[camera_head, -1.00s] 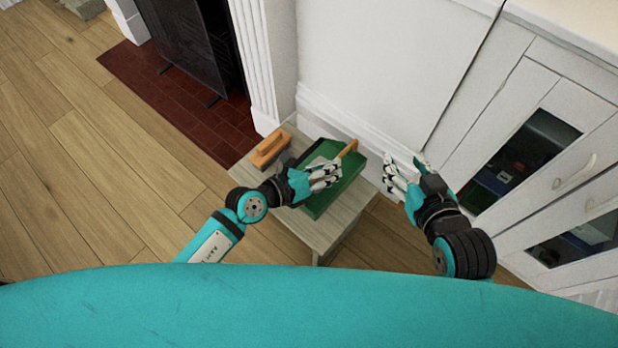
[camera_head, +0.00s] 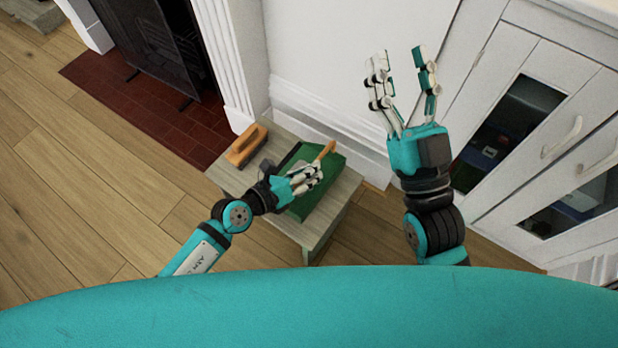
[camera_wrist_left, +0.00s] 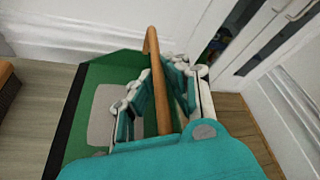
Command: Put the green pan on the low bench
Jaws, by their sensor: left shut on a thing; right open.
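The green pan (camera_head: 318,199) is a dustpan-like pan with a dark front edge and a light wooden handle. It is over the low bench (camera_head: 337,215), a small pale wooden one, and looks to be resting on its top. In the left wrist view, the green pan (camera_wrist_left: 82,138) shows its flat floor with a grey patch. My left gripper (camera_head: 312,178) is shut on the pan's handle (camera_wrist_left: 165,95); its fingers wrap the wooden bar. My right gripper (camera_head: 402,85) is open and empty, raised in front of the white cabinet and apart from the bench.
A wooden-handled brush (camera_head: 246,146) lies on the bench's far left end. A fireplace with a dark screen (camera_head: 150,40) and a red brick hearth (camera_head: 130,105) is at the upper left. A white cabinet (camera_head: 540,80) stands at right. Wooden floor at left is clear.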

